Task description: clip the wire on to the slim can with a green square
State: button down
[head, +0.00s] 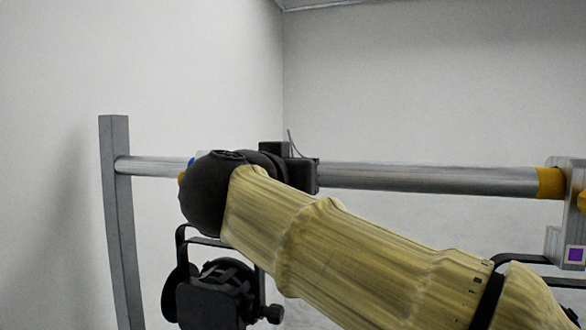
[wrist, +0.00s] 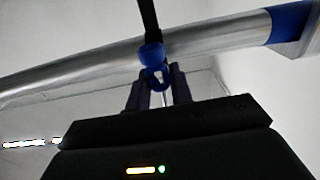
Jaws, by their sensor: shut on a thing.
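In the wrist view, my gripper (wrist: 156,88) is shut on a blue clip (wrist: 152,56) with a pale opening. A dark strap-like length, possibly the wire (wrist: 148,16), runs up from the clip across the metal bar. Whether the clip touches the bar is unclear. In the head view, my arm hides the gripper, and a thin dark strand (head: 291,142) rises above the wrist. A black can (head: 212,302) hangs below the bar at lower left, partly behind my arm. No green square shows on it, and its label is not visible.
A horizontal metal bar (head: 430,178) crosses the view, with a grey upright (head: 115,210) at left. A yellow band (head: 550,183) rings the bar at right. A grey fitting there carries a purple square (head: 575,254). The space above the bar is clear.

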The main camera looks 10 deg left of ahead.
jog(key=shift+f+b, duration=1.9)
jog(key=shift+f, duration=0.95)
jog(key=shift+a, duration=0.1)
dwell(0.3)
jog(key=shift+a+r+p, duration=0.1)
jog(key=shift+a+p, duration=0.2)
jog(key=shift+p, duration=0.15)
jog(key=shift+w+a+f+p, duration=0.1)
jog(key=shift+w+a+p, duration=0.05)
jog(key=shift+a+p, duration=1.55)
jog(key=shift+w+a+f+p, duration=0.1)
jog(key=shift+a+p, duration=1.3)
jog(key=shift+a, duration=0.45)
jog(key=shift+w+a+f+p, duration=0.1)
jog(key=shift+w+a+p, duration=0.05)
jog(key=shift+a+p, duration=1.55)
jog(key=shift+a, duration=0.35)
jog(key=shift+f, duration=0.4)
